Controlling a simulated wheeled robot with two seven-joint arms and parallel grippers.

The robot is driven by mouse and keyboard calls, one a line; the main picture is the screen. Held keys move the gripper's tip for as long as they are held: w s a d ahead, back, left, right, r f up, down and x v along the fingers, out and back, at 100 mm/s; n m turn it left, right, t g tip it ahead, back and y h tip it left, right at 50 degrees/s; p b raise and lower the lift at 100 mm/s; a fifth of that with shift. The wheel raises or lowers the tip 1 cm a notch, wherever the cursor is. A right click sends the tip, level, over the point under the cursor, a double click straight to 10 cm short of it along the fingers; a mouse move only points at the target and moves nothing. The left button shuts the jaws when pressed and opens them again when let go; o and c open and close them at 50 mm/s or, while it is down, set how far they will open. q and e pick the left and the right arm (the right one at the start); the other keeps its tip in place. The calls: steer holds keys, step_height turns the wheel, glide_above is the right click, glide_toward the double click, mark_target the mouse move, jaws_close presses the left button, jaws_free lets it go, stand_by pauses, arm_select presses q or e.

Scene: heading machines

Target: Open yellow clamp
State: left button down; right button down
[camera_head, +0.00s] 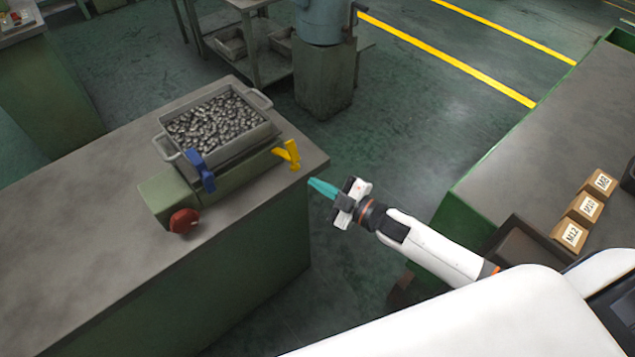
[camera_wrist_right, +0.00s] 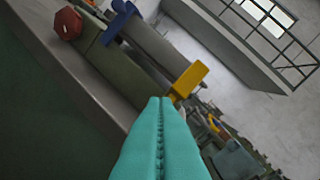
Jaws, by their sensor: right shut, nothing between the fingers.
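The yellow clamp (camera_head: 288,153) is at the right end of the green fixture (camera_head: 235,172) on the grey table, near the table's right corner. The yellow clamp also shows in the right wrist view (camera_wrist_right: 189,79), just beyond the fingertips. My right gripper (camera_head: 312,184) has teal fingers pressed together with nothing between them. It is off the table's right edge, below and right of the clamp in the head view, apart from it. In the right wrist view the teal fingers (camera_wrist_right: 160,104) are shut. My left gripper is not in view.
A blue clamp (camera_head: 201,170) and a red knob (camera_head: 184,221) are on the fixture's left part. A grey bin (camera_head: 163,148) full of metal parts sits on top. Labelled boxes (camera_head: 585,208) stand on the right bench. Open floor lies between table and bench.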

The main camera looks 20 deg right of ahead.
mark_target(284, 152)
steer(key=b+x, duration=0.2)
steer(key=x, duration=0.5)
steer(key=shift+w+a, duration=0.15)
steer(key=shift+w, duration=0.15)
steer(key=shift+f, duration=0.15)
step_height(284, 152, down, 2)
steer(key=t+b, duration=0.1)
steer(key=b, duration=0.4)
steer(key=shift+s+f+y, duration=0.15)
steer(key=shift+f+y, duration=0.1)
steer(key=shift+y, duration=0.15)
steer(key=shift+r, duration=0.1)
